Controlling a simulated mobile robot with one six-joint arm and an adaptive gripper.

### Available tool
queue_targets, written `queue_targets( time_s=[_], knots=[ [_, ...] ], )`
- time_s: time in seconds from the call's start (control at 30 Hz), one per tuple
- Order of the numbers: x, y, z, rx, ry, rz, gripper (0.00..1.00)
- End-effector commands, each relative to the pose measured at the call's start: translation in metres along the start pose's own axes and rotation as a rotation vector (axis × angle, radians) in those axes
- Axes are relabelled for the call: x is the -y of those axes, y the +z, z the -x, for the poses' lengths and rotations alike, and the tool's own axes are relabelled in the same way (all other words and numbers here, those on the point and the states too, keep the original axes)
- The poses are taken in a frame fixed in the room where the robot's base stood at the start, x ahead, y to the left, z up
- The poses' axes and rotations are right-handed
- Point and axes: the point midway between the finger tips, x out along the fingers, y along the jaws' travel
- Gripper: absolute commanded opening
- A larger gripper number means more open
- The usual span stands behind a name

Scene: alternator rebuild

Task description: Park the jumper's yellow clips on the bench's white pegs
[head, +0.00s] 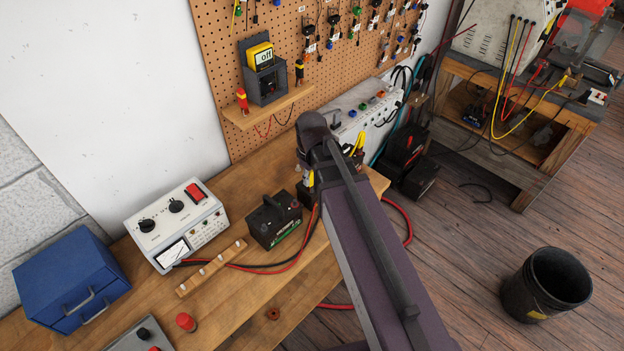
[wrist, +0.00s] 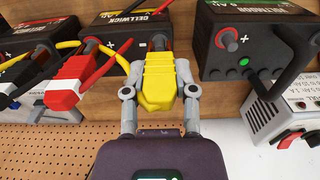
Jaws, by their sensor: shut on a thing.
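My gripper (wrist: 158,100) is shut on a yellow clip (wrist: 160,85) in the wrist view. In the head view, my gripper (head: 308,182) is over the bench's far right part, mostly hidden by my arm, with a little yellow showing. A wooden rail (head: 212,267) with several small pale pegs (head: 220,258) lies on the bench, left of a black battery (head: 273,221).
In the head view, a white tester (head: 175,222) stands behind the rail, a blue drawer box (head: 70,280) at left. Red and black cables cross the bench.

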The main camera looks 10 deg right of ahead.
Motion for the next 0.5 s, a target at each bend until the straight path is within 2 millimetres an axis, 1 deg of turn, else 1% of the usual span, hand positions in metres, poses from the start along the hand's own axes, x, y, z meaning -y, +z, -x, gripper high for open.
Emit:
queue_targets(
  time_s=[0.03, 0.3, 0.5],
  knots=[
    [0.000, 0.000, 0.006, 0.000, 0.000, 0.000, 0.13],
    [0.000, 0.000, 0.029, 0.000, 0.000, 0.000, 0.13],
    [0.000, 0.000, 0.038, 0.000, 0.000, 0.000, 0.13]
  ],
)
